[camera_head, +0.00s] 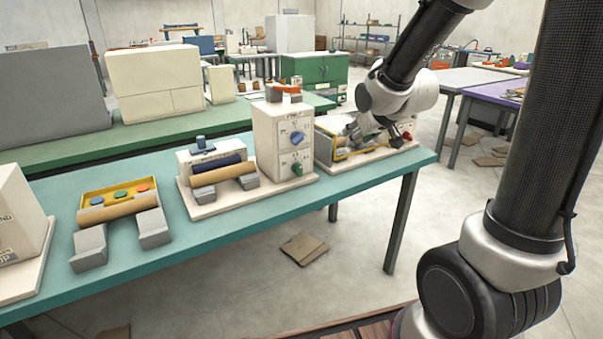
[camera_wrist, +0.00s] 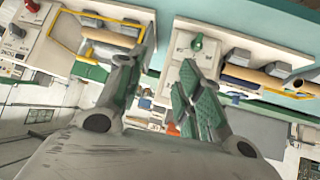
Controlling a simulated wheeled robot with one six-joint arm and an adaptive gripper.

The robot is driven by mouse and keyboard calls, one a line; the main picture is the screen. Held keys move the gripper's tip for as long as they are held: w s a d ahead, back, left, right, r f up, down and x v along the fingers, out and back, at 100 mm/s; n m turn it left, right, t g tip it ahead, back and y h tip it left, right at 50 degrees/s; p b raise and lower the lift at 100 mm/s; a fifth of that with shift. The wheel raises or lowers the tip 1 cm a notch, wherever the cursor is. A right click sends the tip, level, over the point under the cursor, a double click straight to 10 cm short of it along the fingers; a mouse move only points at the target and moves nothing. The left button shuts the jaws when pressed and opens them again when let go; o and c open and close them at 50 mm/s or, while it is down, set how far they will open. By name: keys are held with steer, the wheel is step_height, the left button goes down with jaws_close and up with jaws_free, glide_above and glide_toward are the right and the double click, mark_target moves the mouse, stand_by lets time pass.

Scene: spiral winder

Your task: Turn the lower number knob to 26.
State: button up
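The spiral winder's cream box (camera_head: 266,135) stands on the teal table. A blue upper knob (camera_head: 296,138) and a green lower knob (camera_head: 297,169) sit one above the other on its front. Their settings are too small to read. The wrist view is turned over, and there the green knob (camera_wrist: 196,43) shows just beyond one fingertip; the blue knob is hidden. My gripper (camera_head: 377,133) is to the right of the box, over the neighbouring machine, apart from the knobs. In the wrist view my gripper (camera_wrist: 156,65) has its fingers spread, with nothing between them.
The neighbouring machine (camera_head: 365,155) with a yellow frame is under my gripper. A blue roller (camera_head: 216,162) and a tan roller (camera_head: 226,175) lie left of the box. A yellow tray (camera_head: 104,191) is farther left.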

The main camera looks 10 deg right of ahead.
steer(key=w+a+f+t+y, duration=0.1)
steer(key=w+a+f+t, duration=0.15)
steer(key=w+f, duration=0.35)
steer(key=n+t+y, duration=0.2)
steer(key=t+y, duration=0.2)
steer(key=t, duration=0.1)
glide_toward(301, 171)
steer(key=shift+x, duration=1)
steer(key=x, duration=0.7)
steer(key=shift+w+a, duration=0.1)
steer(key=shift+w, duration=0.25)
jaws_close()
